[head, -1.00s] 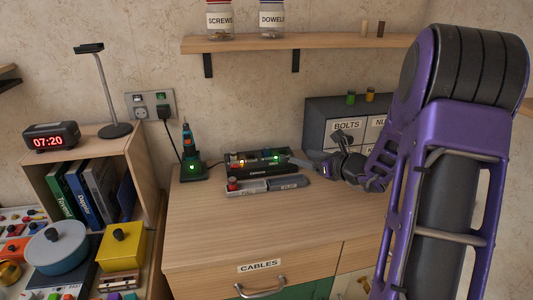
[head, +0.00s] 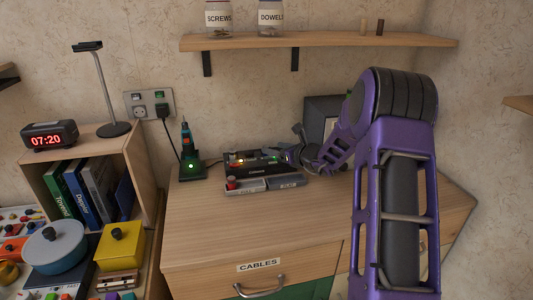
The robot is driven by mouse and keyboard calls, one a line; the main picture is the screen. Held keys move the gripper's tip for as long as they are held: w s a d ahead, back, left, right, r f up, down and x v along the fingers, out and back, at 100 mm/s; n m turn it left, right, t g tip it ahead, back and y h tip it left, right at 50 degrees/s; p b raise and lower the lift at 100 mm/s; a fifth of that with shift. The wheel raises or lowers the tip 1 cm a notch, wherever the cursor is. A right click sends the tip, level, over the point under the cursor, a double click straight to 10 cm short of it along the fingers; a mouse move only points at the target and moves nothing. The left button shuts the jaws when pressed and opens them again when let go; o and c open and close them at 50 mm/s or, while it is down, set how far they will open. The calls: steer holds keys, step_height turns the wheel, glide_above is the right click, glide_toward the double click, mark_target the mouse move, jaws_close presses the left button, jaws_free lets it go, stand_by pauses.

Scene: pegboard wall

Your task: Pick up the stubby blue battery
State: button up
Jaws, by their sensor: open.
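A black charger (head: 262,170) with small lit red, yellow and green spots stands at the back of the wooden bench. In front of it lies a low grey two-part tray (head: 284,181), with a small red-topped piece (head: 231,182) at its left end. I cannot make out a stubby blue battery; the items at the charger are too small, and my gripper partly covers its right end. My gripper (head: 284,153) is open, pointing left at the charger's right end. I cannot tell whether it touches anything.
A drill-like tool (head: 189,150) stands on its dock left of the charger. A grey cabinet (head: 318,116) behind my arm is mostly hidden. A shelf (head: 330,40) with jars hangs above. The front benchtop (head: 260,222) is clear.

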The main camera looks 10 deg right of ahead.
mark_target(267, 146)
steer(key=shift+x, duration=1.6)
steer(key=shift+c, duration=0.4)
jaws_close()
